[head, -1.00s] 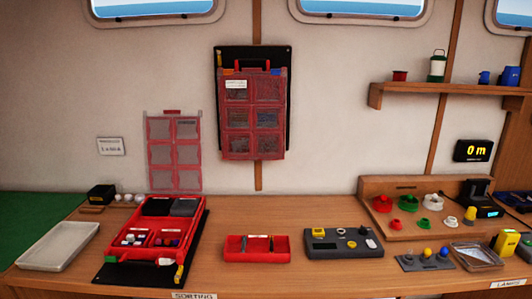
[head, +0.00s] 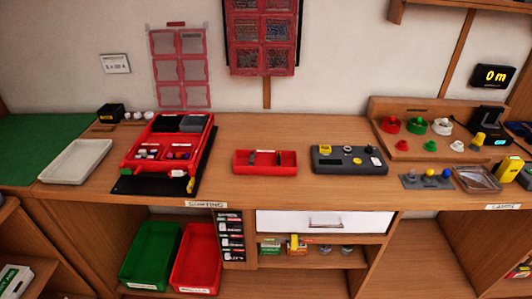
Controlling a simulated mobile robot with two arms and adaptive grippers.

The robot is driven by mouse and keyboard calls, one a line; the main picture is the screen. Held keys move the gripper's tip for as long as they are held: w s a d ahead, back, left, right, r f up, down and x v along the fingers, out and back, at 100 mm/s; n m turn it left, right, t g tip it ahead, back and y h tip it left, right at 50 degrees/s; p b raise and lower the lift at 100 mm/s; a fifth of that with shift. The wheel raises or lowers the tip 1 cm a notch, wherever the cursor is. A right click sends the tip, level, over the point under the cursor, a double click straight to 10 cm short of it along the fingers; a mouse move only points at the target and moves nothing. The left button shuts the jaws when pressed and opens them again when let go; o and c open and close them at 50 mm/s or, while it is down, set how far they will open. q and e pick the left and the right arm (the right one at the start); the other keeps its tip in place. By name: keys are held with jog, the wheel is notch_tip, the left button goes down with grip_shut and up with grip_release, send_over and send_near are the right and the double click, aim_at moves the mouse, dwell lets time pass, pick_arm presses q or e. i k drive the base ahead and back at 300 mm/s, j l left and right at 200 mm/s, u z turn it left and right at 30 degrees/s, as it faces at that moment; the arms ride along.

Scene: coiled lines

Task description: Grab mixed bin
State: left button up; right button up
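No bin can be read as "mixed"; the labels are too small. A green bin (head: 151,258) and a red bin (head: 197,262) stand side by side in the open space under the counter, each with a small white label on its front edge. A shallow red tray (head: 265,170) with a few small items sits mid-counter. A red compartment case (head: 128,165) with small coloured parts and grey sections lies on a black mat to its left. Neither of my grippers shows.
A pale empty tray (head: 76,160) lies at the counter's left. A grey device (head: 349,160) and a wooden stand with coloured parts (head: 440,128) are to the right. Below are a white drawer (head: 325,221) and a shelf with small boxes (head: 300,247).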

aim_at(265, 162)
jog(key=i+l+u, duration=0.2)
jog(key=l+u, duration=0.2)
jog(key=l, duration=0.2)
jog(key=i+l+u, duration=0.15)
jog(key=l+u, duration=0.2)
jog(key=l, duration=0.25)
jog(key=l+u, duration=0.4)
jog(key=l, duration=0.25)
